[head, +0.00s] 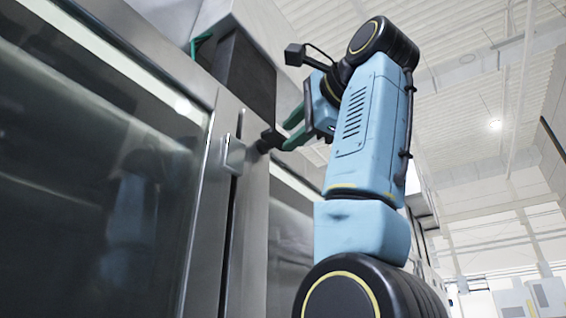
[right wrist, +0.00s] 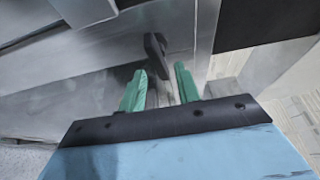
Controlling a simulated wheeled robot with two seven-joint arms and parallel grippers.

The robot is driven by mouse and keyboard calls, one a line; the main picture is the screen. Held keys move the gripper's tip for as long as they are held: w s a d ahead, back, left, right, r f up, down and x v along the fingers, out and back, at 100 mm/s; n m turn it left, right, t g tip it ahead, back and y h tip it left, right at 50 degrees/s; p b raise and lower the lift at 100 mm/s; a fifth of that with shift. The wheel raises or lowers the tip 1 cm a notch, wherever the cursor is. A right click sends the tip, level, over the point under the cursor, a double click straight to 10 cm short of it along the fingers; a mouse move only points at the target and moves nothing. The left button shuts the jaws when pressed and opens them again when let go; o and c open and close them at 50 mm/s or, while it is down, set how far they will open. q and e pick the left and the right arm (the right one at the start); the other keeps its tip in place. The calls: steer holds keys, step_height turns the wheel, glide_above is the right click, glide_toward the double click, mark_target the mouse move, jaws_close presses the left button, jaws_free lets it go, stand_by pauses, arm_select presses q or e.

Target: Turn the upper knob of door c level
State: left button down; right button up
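A black knob (head: 268,139) sticks out from the steel door frame in the head view. In the right wrist view the knob (right wrist: 155,52) shows as a dark, elongated handle, nearly upright in the picture. My right gripper (head: 287,132) is close in front of it. Its green fingers are apart. In the right wrist view the right gripper (right wrist: 160,70) points at the knob, which appears between and just beyond the fingertips. I cannot tell whether a finger touches it. My left gripper is not seen.
A steel latch (head: 233,155) sits left of the knob, beside a large dark glass door (head: 90,170). A dark box (head: 240,75) stands above. Another glass panel (head: 290,225) lies below right. Open hall space is at the right.

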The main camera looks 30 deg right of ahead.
steer(key=s+b, duration=0.1)
steer(key=s, duration=0.8)
steer(key=shift+b, duration=0.4)
steer(key=shift+o, duration=0.2)
